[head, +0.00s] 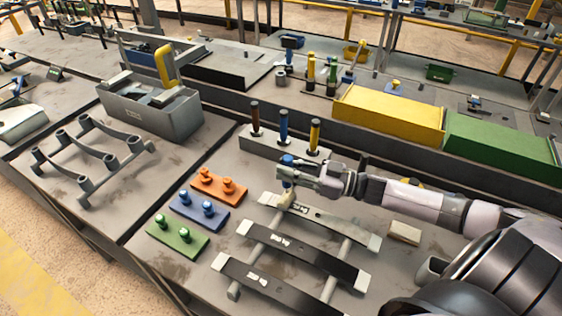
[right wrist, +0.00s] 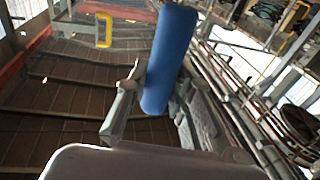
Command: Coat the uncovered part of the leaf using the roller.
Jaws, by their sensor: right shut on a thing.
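My right gripper (head: 290,172) is shut on the blue handle of the roller (head: 287,159). In the right wrist view the blue handle (right wrist: 168,60) stands between the fingers. The pale lower end of the roller is at the left end of the far leaf (head: 325,216); I cannot tell whether it touches. This leaf is mostly grey, lighter than the middle leaf (head: 312,257) and near leaf (head: 262,280), which look dark and shiny. The three leaves lie across pale bars with light end pieces. My left gripper is not in view.
Behind the roller, a grey block (head: 232,145) holds dark red, blue and yellow handles. Orange (head: 211,190), blue (head: 184,211) and green (head: 168,236) pegged plates lie left of the leaves. A small pale block (head: 404,233) lies right. Yellow (head: 385,118) and green bins stand behind.

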